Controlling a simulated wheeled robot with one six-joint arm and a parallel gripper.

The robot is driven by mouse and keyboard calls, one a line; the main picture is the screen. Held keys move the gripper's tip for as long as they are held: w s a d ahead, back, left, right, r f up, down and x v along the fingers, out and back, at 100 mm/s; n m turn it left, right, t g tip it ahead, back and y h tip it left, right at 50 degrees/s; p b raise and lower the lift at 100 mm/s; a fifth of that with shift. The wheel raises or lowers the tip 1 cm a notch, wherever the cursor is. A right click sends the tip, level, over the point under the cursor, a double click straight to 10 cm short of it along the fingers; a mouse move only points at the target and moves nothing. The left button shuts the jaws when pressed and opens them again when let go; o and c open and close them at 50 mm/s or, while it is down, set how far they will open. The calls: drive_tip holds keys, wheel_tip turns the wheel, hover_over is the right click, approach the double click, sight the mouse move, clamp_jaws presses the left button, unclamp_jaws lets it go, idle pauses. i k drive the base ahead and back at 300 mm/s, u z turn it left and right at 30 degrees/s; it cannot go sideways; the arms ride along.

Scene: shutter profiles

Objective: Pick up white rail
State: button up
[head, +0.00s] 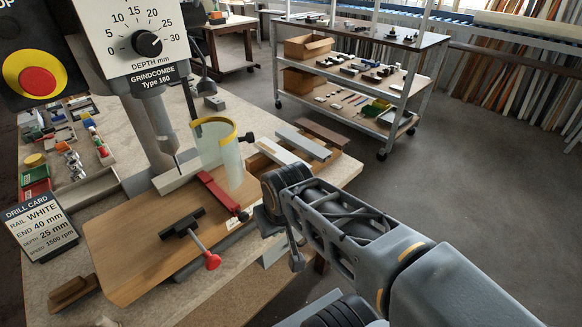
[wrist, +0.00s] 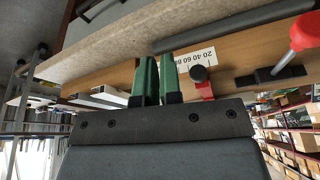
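The white rail (head: 284,151) lies at the near-left side of a small group of rails on the right part of the bench. A white rail end (wrist: 110,93) shows left of my fingers in the wrist view. My gripper (head: 262,218) is at the bench's right edge, in front of the rails and apart from them; its fingers are mostly hidden in the head view. In the wrist view the green fingers (wrist: 159,57) are close together, with only a thin gap and nothing visible between them.
A grey rail (head: 303,142) and a brown rail (head: 322,133) lie beside the white one. The drill's yellow-rimmed guard (head: 228,165), a red stop (head: 220,191) and a red-knobbed clamp (head: 212,261) stand left of my gripper. A shelf cart (head: 410,88) stands behind, with open floor before it.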

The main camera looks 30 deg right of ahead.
sight(274, 152)
drive_tip(key=k, duration=0.2)
drive_tip(key=z, duration=2.05)
drive_tip(key=i, duration=1.45)
drive_tip(key=u, duration=3.35)
